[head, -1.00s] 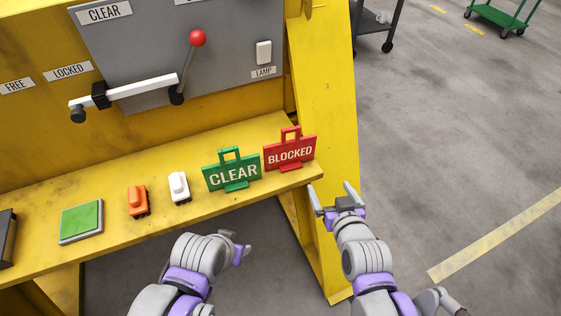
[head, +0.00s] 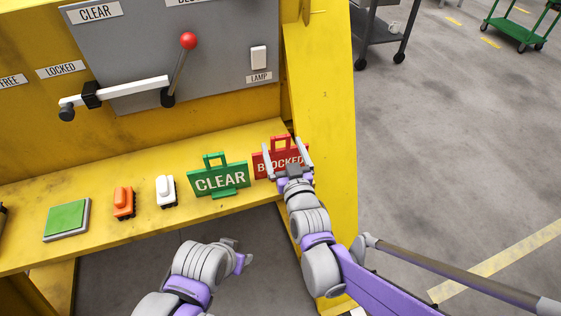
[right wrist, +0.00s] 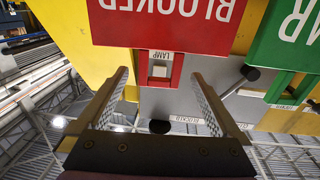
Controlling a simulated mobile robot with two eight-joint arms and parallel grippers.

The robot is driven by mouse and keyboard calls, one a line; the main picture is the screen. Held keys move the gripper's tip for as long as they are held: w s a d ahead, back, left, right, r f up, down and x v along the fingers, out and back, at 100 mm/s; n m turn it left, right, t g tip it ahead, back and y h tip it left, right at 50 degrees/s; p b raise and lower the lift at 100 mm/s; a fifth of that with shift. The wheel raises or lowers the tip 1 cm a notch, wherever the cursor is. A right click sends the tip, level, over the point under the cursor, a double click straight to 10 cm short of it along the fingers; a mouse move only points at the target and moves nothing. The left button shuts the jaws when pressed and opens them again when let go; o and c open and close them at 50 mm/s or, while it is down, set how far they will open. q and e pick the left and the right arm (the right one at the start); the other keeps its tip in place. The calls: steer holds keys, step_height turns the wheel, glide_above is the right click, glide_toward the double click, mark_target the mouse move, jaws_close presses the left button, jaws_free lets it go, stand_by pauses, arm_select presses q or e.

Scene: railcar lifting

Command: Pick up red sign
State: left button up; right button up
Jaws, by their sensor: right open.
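The red sign (head: 264,164) reading BLOCKED stands at the right end of the yellow shelf in the head view, with a loop handle on top. My right gripper (head: 286,160) is open in front of it and covers part of its face. In the right wrist view the red sign (right wrist: 165,28) appears upside down, its handle between the lines of the two open fingers (right wrist: 160,90); nothing is held. My left gripper (head: 240,252) is in front of and below the shelf edge; its fingers are too small to read.
A green CLEAR sign (head: 219,180) stands just left of the red one. A white toy car (head: 166,190), an orange one (head: 124,202) and a green pad (head: 66,220) lie further left on the shelf (head: 105,180). A red-knobbed lever (head: 178,70) is above.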

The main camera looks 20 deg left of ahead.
mark_target(280, 139)
steer(key=x, duration=0.3)
steer(key=shift+d, duration=0.1)
jaws_close()
stand_by(0.4)
